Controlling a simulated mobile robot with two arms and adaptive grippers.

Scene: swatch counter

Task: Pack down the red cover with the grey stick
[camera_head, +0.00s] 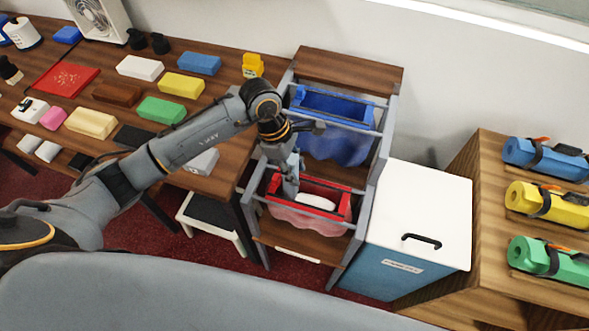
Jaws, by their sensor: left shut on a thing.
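A red cover (292,217) hangs in the lower part of a grey rack, with a bright red rim and a paler pink body. A white object (315,201) lies inside it. My left arm comes in from the left, and its gripper (286,163) points down over the left part of the red rim. It is shut on a grey stick (291,187), whose lower end is at or inside the opening. I cannot tell whether the stick touches the cover or the white object. My right gripper is not in view.
A blue cover (337,147) hangs higher in the rack (380,150), behind the red one. A white-lidded bin (420,210) stands close on the right. A wooden shelf with coloured rolls (545,205) is farther right. A table (225,130) with coloured blocks stands left.

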